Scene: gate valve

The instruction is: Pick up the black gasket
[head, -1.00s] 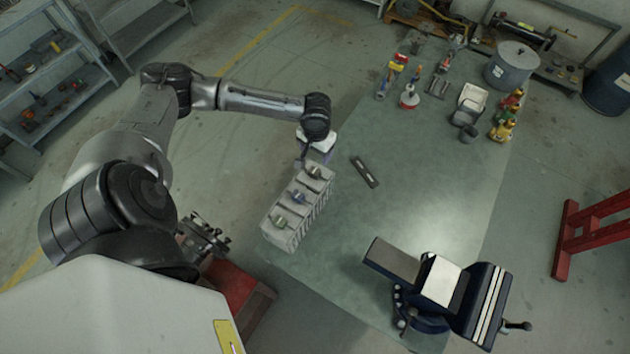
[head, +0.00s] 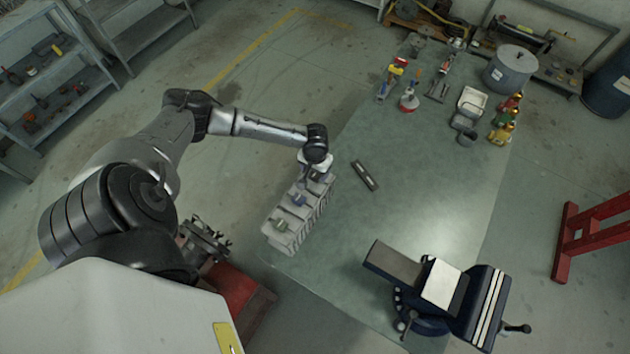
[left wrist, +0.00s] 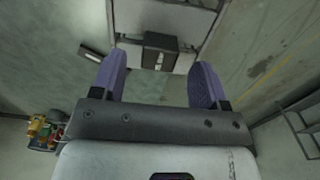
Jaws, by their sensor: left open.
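A grey bin (head: 287,238) with a row of compartments stands at the left edge of the table. My left gripper (head: 312,172) is over its far end, pointing down and partly hiding that compartment. In the left wrist view, the left gripper (left wrist: 163,62) is open, its two purple fingers apart with nothing held between them. A dark, square-edged piece (left wrist: 160,42), likely the black gasket, lies in the bin (left wrist: 187,62) just beyond and between the fingertips. Its full shape is unclear. The right gripper is not in view.
A dark bar (head: 364,175) lies on the green table (head: 400,215) right of the bin. A blue vise (head: 440,290) stands at the near edge. Tools, bottles and a grey pot (head: 510,68) stand at the far end. The middle of the table is clear.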

